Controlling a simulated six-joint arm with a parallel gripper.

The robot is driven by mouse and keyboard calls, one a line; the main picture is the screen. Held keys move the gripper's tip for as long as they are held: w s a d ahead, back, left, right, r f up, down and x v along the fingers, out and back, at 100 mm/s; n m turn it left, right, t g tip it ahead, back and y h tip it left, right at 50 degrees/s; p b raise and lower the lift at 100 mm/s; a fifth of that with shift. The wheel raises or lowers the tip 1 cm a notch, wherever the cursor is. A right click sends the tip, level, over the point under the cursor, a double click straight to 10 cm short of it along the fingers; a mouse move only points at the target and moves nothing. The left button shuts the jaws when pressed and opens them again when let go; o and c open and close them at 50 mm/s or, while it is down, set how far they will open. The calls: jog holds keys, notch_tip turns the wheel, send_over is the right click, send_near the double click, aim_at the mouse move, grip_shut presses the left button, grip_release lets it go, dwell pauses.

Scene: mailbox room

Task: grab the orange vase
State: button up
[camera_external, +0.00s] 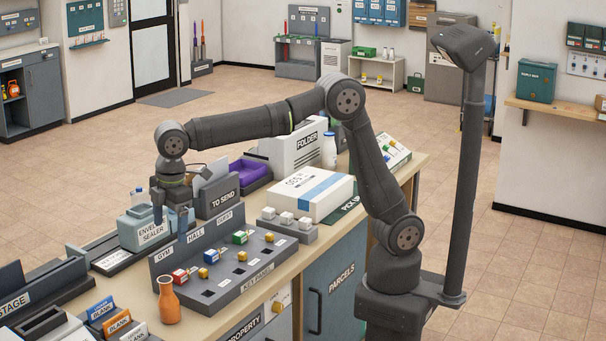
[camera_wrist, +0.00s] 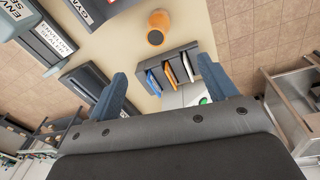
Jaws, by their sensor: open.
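The orange vase (camera_external: 168,303) stands upright on the wooden counter near its front left, beside the left end of the key panel (camera_external: 258,262). In the wrist view the vase (camera_wrist: 158,22) shows from above at the top middle, with its dark opening visible. My gripper (camera_external: 170,215) is open and empty. It points down above the counter by the envelope sealer, apart from the vase and farther back than it. In the wrist view the two blue fingers of my gripper (camera_wrist: 165,84) are spread, and the vase lies beyond their tips.
The envelope sealer (camera_external: 147,232) stands close to my gripper. The upright key panel board lies between it and the vase. A white parcel (camera_external: 310,195) lies farther back.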

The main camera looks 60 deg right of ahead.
jog(key=g, duration=0.1)
send_over(167, 296)
jog(key=w+d, duration=0.1)
jog(key=w, duration=0.1)
notch_tip(167, 296, down, 4)
jog(key=f, duration=0.1)
jog(key=shift+m, duration=0.4)
jog(key=f, duration=1.6)
jog(key=shift+s+f, duration=0.3)
jog(key=shift+s, duration=0.1)
jog(key=c, duration=1.2)
jog(key=shift+r, duration=0.15)
